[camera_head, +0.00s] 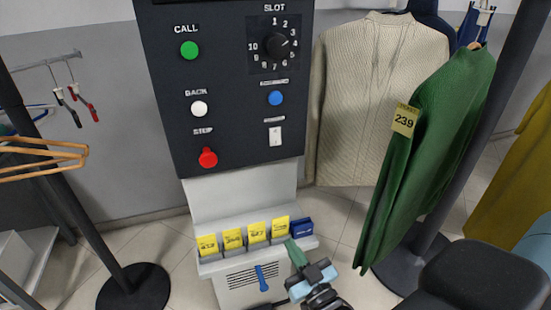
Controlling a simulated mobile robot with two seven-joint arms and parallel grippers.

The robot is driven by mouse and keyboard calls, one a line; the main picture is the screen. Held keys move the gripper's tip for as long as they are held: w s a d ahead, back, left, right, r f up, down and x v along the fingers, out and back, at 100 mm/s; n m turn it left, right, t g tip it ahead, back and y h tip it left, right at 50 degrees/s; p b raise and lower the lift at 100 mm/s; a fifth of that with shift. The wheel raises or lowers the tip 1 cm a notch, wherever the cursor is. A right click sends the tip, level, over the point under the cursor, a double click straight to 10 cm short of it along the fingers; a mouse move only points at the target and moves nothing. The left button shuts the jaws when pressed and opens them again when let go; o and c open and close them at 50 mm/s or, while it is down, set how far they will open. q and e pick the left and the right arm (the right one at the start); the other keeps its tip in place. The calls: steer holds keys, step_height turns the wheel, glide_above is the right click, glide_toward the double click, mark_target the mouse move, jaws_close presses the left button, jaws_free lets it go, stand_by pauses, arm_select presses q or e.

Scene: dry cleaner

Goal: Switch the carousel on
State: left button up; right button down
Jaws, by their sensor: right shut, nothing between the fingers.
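The dark control panel (235,130) stands upright at the middle of the head view. It has a green CALL button (189,50), a white BACK button (199,108), a red STOP button (208,157), a blue button (275,98), a SLOT dial (281,44) and a white switch (275,136). The labels by the blue button and the white switch are too small to read. My right gripper (294,248) is shut and empty, low in the view by the ticket ledge, well below the panel and apart from its controls. My left gripper is not in view.
Yellow tickets (257,233) stand on a ledge under the panel, beside a small blue item (302,230). A blue lever (262,279) sits below. A green garment tagged 239 (430,150) and a cream sweater (375,100) hang right. Wooden hangers (45,160) hang left.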

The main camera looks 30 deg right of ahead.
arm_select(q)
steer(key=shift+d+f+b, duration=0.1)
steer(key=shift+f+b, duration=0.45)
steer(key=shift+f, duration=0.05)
arm_select(e)
steer(key=w+d+r+m+t+h, duration=0.1)
steer(key=w+r+t+h, duration=0.1)
steer(key=r, duration=0.3)
steer(key=w+d+r+m+t+h, duration=0.1)
steer(key=w+d+r+t+h, duration=0.1)
steer(key=r, duration=0.3)
steer(key=shift+w+d+m+t+h, duration=0.3)
steer(key=shift+w+m+h, duration=0.1)
steer(key=shift+h, duration=0.1)
